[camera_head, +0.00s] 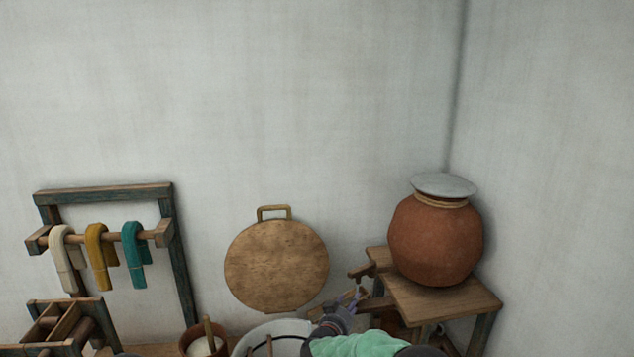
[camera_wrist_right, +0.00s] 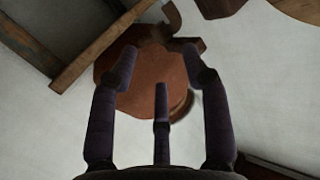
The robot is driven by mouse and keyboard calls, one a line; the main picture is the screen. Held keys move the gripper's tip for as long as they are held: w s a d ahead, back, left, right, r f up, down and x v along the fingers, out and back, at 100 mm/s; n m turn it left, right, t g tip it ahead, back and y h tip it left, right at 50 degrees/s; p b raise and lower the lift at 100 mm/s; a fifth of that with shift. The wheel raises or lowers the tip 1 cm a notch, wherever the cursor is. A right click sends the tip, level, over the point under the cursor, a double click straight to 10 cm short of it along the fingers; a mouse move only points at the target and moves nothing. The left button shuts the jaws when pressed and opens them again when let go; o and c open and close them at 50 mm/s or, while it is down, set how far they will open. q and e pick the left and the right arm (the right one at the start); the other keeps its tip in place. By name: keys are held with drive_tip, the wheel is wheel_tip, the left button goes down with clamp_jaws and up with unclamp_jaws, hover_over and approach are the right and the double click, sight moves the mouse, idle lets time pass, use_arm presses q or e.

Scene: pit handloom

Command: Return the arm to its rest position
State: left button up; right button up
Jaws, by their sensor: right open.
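My right gripper (camera_head: 340,310) shows at the bottom centre of the head view, with dark fingers pointing up and away. It is near the front left of the small wooden stool (camera_head: 440,302) and below the right side of the round wooden disc (camera_head: 276,265). In the right wrist view its dark fingers (camera_wrist_right: 160,62) are spread apart, with nothing seen held between them. A reddish-brown rounded thing (camera_wrist_right: 150,92) shows beyond the fingers; I cannot tell how far away it is. My left gripper is not in view.
A clay pot (camera_head: 434,242) with a grey lid stands on the stool at right. A rack (camera_head: 172,250) with cream, mustard and teal hanks stands at left. A brown pot (camera_head: 189,345) and a pale basin (camera_head: 255,340) are at the bottom. The wall above is bare.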

drive_tip(key=s+d+f+n+g+y, duration=0.25)
drive_tip(key=s+f, duration=0.55)
drive_tip(key=f, duration=0.5)
drive_tip(key=s+d+f+n+g+y, duration=0.1)
drive_tip(key=s+d+f+g+y, duration=0.2)
drive_tip(key=s+f, duration=0.7)
drive_tip(key=s+a+f+g+y, duration=0.1)
drive_tip(key=s+f+g+y, duration=0.25)
drive_tip(key=s+f, duration=0.75)
drive_tip(key=s+a+g+y, duration=0.1)
drive_tip(key=s+a+g, duration=0.1)
drive_tip(key=s, duration=0.7)
drive_tip(key=s+a+r+g+y, duration=0.1)
drive_tip(key=s+a+g, duration=0.1)
drive_tip(key=s, duration=0.8)
drive_tip(key=shift+r+g, duration=0.2)
drive_tip(key=shift+g, duration=0.5)
drive_tip(key=shift+a, duration=0.1)
